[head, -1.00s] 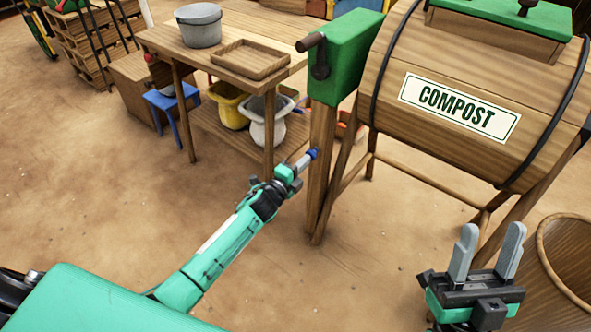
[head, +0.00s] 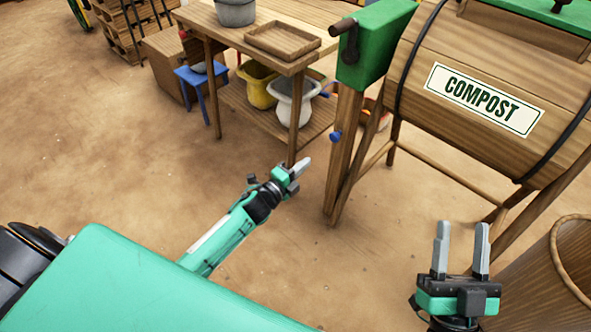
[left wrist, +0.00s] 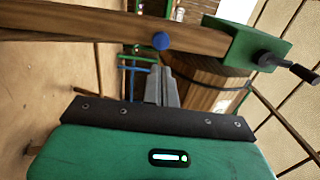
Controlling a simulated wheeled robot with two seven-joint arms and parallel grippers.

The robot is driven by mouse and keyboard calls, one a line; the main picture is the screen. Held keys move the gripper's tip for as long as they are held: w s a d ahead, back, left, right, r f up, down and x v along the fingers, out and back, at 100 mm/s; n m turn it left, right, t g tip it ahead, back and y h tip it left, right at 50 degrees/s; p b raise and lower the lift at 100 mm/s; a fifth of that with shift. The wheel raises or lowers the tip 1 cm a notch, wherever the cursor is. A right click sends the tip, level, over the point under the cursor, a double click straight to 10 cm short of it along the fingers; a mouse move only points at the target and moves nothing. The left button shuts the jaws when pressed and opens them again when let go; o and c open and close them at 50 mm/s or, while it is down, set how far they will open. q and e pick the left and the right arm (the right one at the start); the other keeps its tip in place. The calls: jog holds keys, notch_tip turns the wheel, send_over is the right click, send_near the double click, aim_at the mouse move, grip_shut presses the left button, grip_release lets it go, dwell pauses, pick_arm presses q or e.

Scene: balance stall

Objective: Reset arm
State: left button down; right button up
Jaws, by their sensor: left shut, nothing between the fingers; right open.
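My left gripper (head: 300,170) is shut and empty, low in front of the compost tumbler's wooden leg. In the left wrist view its closed fingers (left wrist: 163,88) point toward the tumbler stand. My right gripper (head: 461,250) is open and empty at the lower right, fingers pointing up, in front of the tumbler and beside the round wooden bin. A blue knob (head: 336,136) sits on the tumbler's leg; it also shows in the left wrist view (left wrist: 161,41), apart from the left fingertips.
The compost tumbler (head: 480,85) has a green crank box (head: 378,45). A wooden workbench (head: 225,38) holds a tray (head: 284,41) and a grey bucket (head: 236,12). A blue stool (head: 196,82) stands beside it. A wooden bin (head: 540,270) is at lower right. Open floor lies left.

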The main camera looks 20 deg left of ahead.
pick_arm(q)
jog(key=shift+v, duration=1.45)
pick_arm(e)
jog(key=shift+w+a+f+g, duration=0.2)
jog(key=shift+f+g, duration=0.15)
jog(key=shift+f, duration=0.2)
jog(key=shift+w+a+f+g, duration=0.15)
jog(key=shift+f+g, duration=0.2)
jog(key=shift+f, duration=0.2)
